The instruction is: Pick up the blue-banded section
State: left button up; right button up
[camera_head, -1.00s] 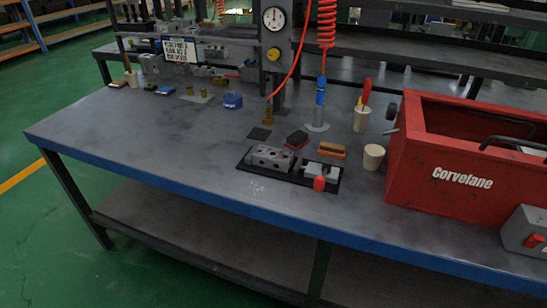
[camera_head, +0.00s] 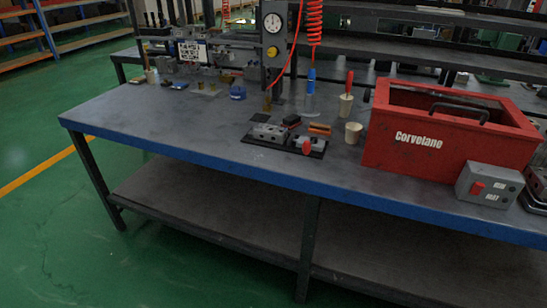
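Grey valve block sections sit on a black tray (camera_head: 317,155) near the front of the workbench. The larger section (camera_head: 268,132) is on the left of the tray, with dark holes in its top. A smaller grey section (camera_head: 310,142) with a red knob (camera_head: 306,148) at its front is on the right. I cannot make out a blue band on either section at this distance. Neither of my grippers is in view.
The workbench (camera_head: 150,122) has a blue front edge and a clear left side. A red Corvelane toolbox (camera_head: 410,158), a grey box with a red switch (camera_head: 489,185), a cream cup (camera_head: 353,133) and a blue round item (camera_head: 237,92) stand on it. A blue tool (camera_head: 311,80) hangs from a red coil.

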aim_at(272, 133)
jog(key=z, duration=0.8)
jog(key=k, duration=0.2)
jog(key=u, duration=1.7)
jog(key=i, duration=0.95)
jog(key=z, duration=0.3)
